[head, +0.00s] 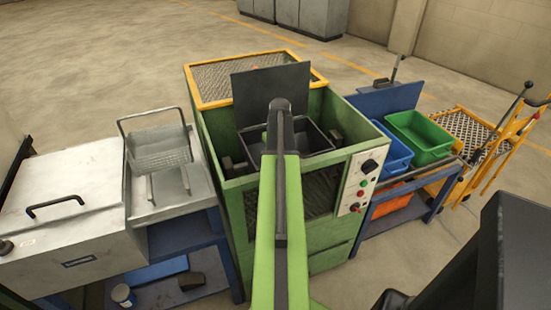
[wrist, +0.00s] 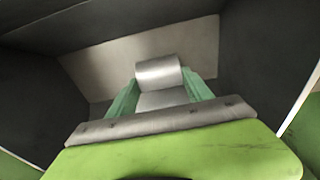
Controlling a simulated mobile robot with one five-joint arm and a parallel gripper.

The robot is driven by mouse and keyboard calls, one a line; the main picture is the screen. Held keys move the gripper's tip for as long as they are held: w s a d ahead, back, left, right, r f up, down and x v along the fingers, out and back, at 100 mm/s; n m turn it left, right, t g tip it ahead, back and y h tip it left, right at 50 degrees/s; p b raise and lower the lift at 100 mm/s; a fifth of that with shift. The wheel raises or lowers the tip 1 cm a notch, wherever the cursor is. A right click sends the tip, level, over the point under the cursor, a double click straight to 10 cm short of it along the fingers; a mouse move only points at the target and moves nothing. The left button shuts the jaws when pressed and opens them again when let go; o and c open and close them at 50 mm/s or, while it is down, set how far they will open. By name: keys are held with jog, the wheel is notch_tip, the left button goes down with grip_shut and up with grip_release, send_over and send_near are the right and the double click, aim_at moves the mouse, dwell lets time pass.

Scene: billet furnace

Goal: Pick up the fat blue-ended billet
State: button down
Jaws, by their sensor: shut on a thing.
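A plain grey metal billet (wrist: 158,72) lies between the green fingers of my gripper (wrist: 161,88) in the wrist view. The fingers are shut on it, one at each side. No blue end shows on the part I see, so its colour mark is hidden. Dark walls surround it, with a pale surface beyond. In the head view my arm covers the gripper and the billet. The arm reaches over the black tray (head: 318,134) in the green machine (head: 232,192). I cannot tell whether the billet touches anything below.
A dark upright plate (head: 262,90) stands behind the tray. Left are a wire basket (head: 160,150) and a white lidded box (head: 65,215). Right are a blue bin (head: 392,158), a green bin (head: 425,135) and a yellow trolley (head: 495,150). Open floor lies behind.

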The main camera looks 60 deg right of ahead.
notch_tip(320, 180, up, 8)
jog(key=p, duration=0.7)
jog(key=shift+r, duration=0.25)
